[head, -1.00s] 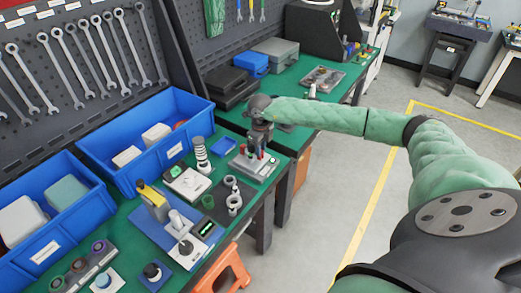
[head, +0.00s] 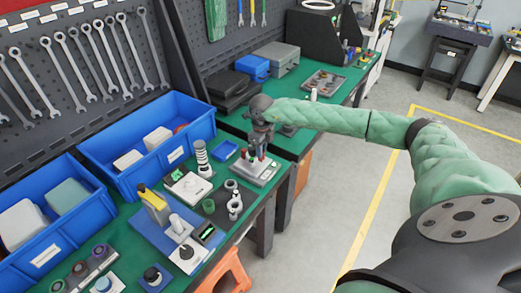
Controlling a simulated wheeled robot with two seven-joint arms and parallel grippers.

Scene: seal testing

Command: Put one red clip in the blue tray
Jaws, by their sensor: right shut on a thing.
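The small blue tray (head: 225,150) lies flat on the green bench, left of my right gripper, and looks empty. My right gripper (head: 259,150) points down over a grey holder (head: 262,171) with small red clips (head: 250,161) standing on it. It is shut on what appears to be a red clip. The fingertips and the held piece are small and partly hidden, and I cannot tell whether the piece is clear of the holder. My left gripper is not in view.
Large blue bins (head: 128,187) stand at the left. A striped post (head: 201,156), grey rings (head: 233,200) and a blue-based device (head: 155,225) crowd the front bench. A black case (head: 232,92) sits behind.

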